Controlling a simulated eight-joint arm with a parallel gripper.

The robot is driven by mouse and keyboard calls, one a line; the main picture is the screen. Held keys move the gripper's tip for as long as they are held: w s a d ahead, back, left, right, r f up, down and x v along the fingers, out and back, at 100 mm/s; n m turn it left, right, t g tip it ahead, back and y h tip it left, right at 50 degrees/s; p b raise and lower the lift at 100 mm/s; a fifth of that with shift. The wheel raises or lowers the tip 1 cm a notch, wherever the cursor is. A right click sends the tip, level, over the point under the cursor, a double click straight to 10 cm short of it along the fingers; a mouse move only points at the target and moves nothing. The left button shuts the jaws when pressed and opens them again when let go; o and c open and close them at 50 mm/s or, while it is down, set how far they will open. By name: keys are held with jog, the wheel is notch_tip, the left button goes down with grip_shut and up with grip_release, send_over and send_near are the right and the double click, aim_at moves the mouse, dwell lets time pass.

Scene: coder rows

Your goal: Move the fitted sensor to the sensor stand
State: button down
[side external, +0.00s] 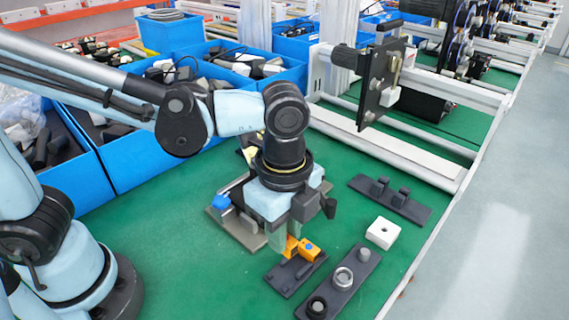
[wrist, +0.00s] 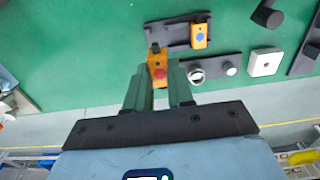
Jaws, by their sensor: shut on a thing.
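My gripper (side external: 286,241) points down near a dark stand plate (side external: 283,280). In the wrist view its two fingers (wrist: 159,82) are shut on an orange sensor with a red round face (wrist: 158,70). This held sensor also shows in the side view (side external: 291,246), partly hidden by the fingers. Its dark tip lies close to the plate's near edge in the wrist view; I cannot tell whether they touch. A second orange sensor with a blue dot (wrist: 200,37) stands at one end of the plate (wrist: 178,33); it also shows in the side view (side external: 310,251).
A dark plate with a metal ring (side external: 343,277), a white block (side external: 383,233) and a dark rack with two knobs (side external: 392,200) stand to the right. A grey fixture with a blue part (side external: 222,201) is behind my gripper. Blue bins (side external: 135,165) line the back left.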

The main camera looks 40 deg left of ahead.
jog(key=shift+f, duration=2.9)
jog(key=shift+f, duration=0.25)
jog(key=shift+f, duration=0.5)
jog(key=shift+f, duration=0.3)
jog(key=shift+f, duration=0.3)
jog(key=shift+f, duration=0.15)
jog(key=c, duration=0.9)
grip_release()
